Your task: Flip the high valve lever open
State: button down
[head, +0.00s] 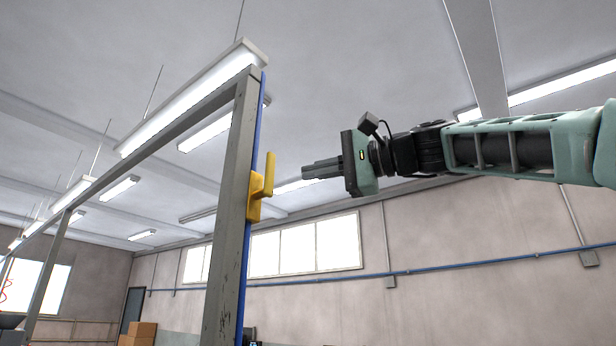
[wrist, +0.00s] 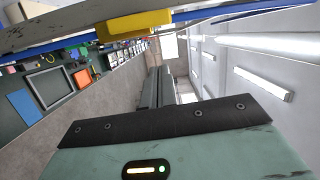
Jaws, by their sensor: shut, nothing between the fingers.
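The yellow valve lever (head: 269,174) sticks up from a yellow valve body (head: 255,197) on a blue pipe (head: 246,240) that runs along a grey post. In the head view my gripper (head: 304,171) is to the right of the lever, at about its height, with a gap showing between them. Its fingers point left and are shut with nothing between them. In the wrist view the gripper fingers (wrist: 157,88) show in the middle, and the yellow valve part (wrist: 135,26) is near the top edge beside the blue pipe. I cannot tell the depth gap between fingers and lever.
The grey post (head: 228,200) and its overhead beam stand just left of the valve. Lit lamps (head: 190,95) hang near the beam. Cardboard boxes (head: 138,335) are low at the far left. The wrist view shows a bench (wrist: 60,90) with small items. Open air surrounds my gripper.

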jog(key=b+v, duration=0.3)
jog(key=v, duration=0.4)
jog(key=shift+d+f, duration=0.2)
jog(key=shift+d, duration=0.2)
jog(key=w+a+f+g+h+b, duration=0.1)
jog(key=a+f+h, duration=0.15)
jog(key=f, duration=0.85)
jog(key=w+a+f+g+h+b, duration=0.15)
jog(key=a+f, duration=0.25)
jog(key=f, duration=0.7)
jog(key=s+a+f+n+g+h, duration=0.1)
jog(key=s+f+n+h, duration=0.25)
jog(key=f, duration=1.35)
jog(key=s+d+f+n+g+h, duration=0.1)
jog(key=s+d+f+n+h, duration=0.1)
jog(key=s+d+f, duration=0.2)
jog(key=s+d+f+n+g+h+b, duration=0.1)
jog(key=s+d+f+n+h, duration=0.2)
jog(key=s+f, duration=0.8)
jog(key=s+d+f+n+g+h+b, duration=0.1)
jog(key=s+d+f+n+h, duration=0.2)
jog(key=f, duration=1.4)
jog(key=s+d, duration=0.2)
jog(key=s, duration=0.3)
jog(key=shift+s+d+g, duration=0.25)
jog(key=shift+d+g, duration=0.05)
jog(key=shift+g, duration=0.05)
